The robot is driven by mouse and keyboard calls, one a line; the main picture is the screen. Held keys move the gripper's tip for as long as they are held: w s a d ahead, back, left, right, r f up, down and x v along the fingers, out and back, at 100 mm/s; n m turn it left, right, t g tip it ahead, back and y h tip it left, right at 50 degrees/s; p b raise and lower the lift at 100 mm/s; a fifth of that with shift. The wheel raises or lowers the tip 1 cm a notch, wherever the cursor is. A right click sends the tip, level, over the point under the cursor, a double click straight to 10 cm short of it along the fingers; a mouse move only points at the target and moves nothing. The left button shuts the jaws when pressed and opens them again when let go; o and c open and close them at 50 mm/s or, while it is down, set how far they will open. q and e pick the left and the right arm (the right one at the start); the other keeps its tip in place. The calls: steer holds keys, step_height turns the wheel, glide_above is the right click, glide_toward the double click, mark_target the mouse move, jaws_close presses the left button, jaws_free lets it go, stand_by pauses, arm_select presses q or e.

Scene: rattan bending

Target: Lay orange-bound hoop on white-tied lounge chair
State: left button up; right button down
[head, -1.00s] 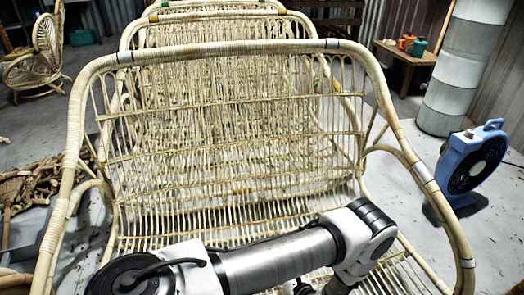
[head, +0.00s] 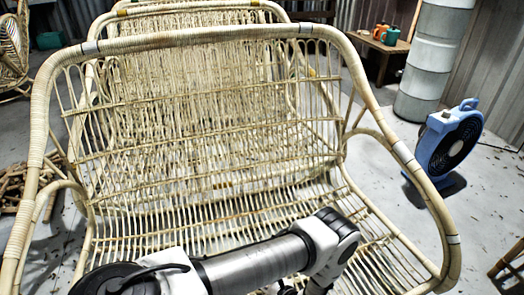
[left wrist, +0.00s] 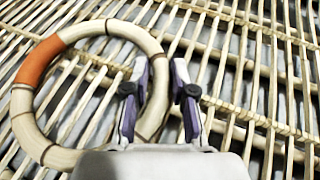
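The lounge chair with white ties (head: 402,151) fills the head view, its woven rattan seat below a tall looped back. In the left wrist view the orange-bound hoop (left wrist: 22,110), a pale ring with one orange wrap and thin dark bands, appears flat over the chair's slats (left wrist: 240,60); I cannot tell whether it touches them. My left gripper (left wrist: 160,100) is open, with its fingers apart on either side of the hoop's right rim. In the head view my left arm crosses the front of the seat; the hoop is hidden there. My right gripper is not in view.
Another rattan chair (head: 120,13) stands close behind. A blue fan (head: 448,140) stands on the floor at right, near a grey column (head: 435,65). A small wooden table (head: 385,45) with mugs is at the back right. Rattan pieces (head: 18,185) lie at left.

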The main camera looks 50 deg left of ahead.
arm_select(q)
steer(key=o, duration=0.4)
steer(key=shift+r, duration=0.15)
steer(key=p+v, duration=0.4)
steer(key=v, duration=0.7)
steer(key=shift+d+r+p, duration=0.25)
steer(key=shift+d+p, duration=0.05)
steer(key=shift+p, duration=0.05)
steer(key=shift+d, duration=0.2)
